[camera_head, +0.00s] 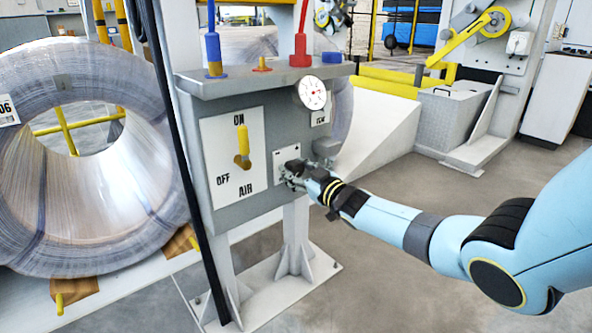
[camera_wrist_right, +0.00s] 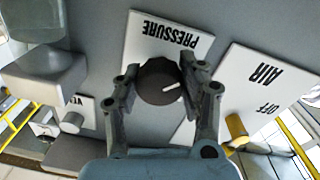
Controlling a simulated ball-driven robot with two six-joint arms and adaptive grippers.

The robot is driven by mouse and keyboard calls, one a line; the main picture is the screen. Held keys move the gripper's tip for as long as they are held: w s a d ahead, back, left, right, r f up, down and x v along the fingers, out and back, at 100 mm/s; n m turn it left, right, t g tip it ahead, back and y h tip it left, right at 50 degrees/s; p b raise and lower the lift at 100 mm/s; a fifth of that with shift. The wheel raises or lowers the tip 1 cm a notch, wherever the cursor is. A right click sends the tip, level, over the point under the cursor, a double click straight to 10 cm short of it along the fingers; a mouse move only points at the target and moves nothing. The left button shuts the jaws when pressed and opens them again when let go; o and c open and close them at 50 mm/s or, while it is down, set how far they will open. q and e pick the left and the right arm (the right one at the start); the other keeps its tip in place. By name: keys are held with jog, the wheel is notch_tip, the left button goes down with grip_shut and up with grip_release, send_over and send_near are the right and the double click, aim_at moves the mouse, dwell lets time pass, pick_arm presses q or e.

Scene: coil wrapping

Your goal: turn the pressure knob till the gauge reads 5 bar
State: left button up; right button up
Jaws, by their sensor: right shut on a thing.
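The black pressure knob (camera_wrist_right: 158,82) sits on a white plate marked PRESSURE (camera_wrist_right: 165,38) in the right wrist view. A white line on the knob points right and slightly up in that view. My right gripper (camera_wrist_right: 160,72) has its two fingers on either side of the knob and is shut on it. In the head view my right gripper (camera_head: 290,172) is at the panel front and hides the knob. The round white gauge (camera_head: 312,92) is at the panel's upper right. Its needle is too small to read surely. My left gripper is not in view.
The grey panel (camera_head: 222,105) carries a yellow AIR lever (camera_head: 242,150) left of the knob, pointing up toward ON. Blue (camera_head: 213,55) and red (camera_head: 300,48) fittings stand on top. A large wrapped coil (camera_head: 60,215) is at left. Floor right of the panel is open.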

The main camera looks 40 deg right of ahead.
jog(key=shift+f, duration=0.15)
jog(key=o, duration=1.2)
jog(key=shift+s, duration=0.25)
jog(key=s, duration=1.1)
jog(key=shift+s+d, duration=0.25)
jog(key=shift+s, duration=0.05)
